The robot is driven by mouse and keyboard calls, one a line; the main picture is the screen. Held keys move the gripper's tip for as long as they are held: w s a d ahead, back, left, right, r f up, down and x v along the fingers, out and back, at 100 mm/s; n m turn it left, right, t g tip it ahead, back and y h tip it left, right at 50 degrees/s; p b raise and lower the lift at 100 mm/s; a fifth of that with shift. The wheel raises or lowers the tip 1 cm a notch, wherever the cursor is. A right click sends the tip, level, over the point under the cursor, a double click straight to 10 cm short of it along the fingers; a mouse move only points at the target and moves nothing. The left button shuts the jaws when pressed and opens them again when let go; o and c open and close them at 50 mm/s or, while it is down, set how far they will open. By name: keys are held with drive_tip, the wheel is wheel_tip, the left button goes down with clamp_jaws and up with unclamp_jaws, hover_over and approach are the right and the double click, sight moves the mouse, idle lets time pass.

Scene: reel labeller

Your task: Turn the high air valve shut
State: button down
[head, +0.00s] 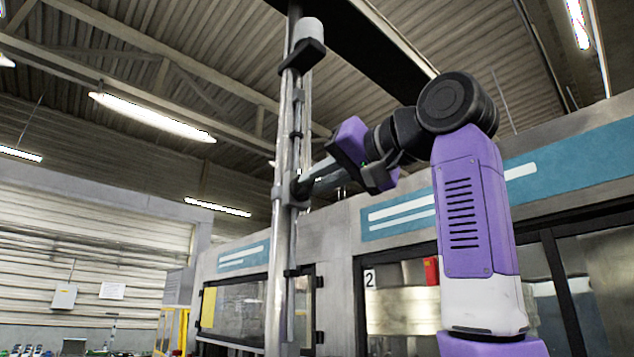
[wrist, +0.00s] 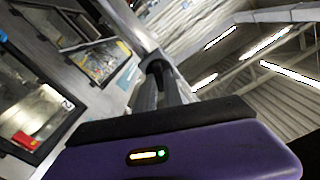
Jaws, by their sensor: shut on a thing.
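A tall vertical air pipe (head: 278,250) rises left of centre in the head view. The high air valve (head: 297,188) is a small dark part on this pipe, mostly hidden by my fingers. My gripper (head: 310,184) reaches to it from the right and is shut on it. The wrist view shows the two dark fingers (wrist: 157,82) close together, pointing at the grey pipe (wrist: 140,38). The handle's angle cannot be told in either view.
A white cylinder (head: 308,29) on a dark bracket tops the pipe. Thinner tubing runs alongside it. The grey machine (head: 335,232) with teal panels and dark-framed windows stands behind and right. Open air lies left of the pipe.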

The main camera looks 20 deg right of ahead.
drive_tip(key=m+b, duration=0.1)
drive_tip(key=m, duration=0.9)
drive_tip(key=shift+d+f, duration=0.1)
drive_tip(key=shift+d, duration=0.05)
drive_tip(key=shift+m, duration=1.5)
drive_tip(key=shift+f, duration=0.1)
drive_tip(key=c, duration=1.5)
unclamp_jaws()
drive_tip(key=shift+d, duration=0.1)
drive_tip(key=shift+o, duration=0.2)
drive_tip(key=b+v, duration=0.3)
drive_tip(key=v, duration=0.4)
drive_tip(key=shift+s, duration=0.35)
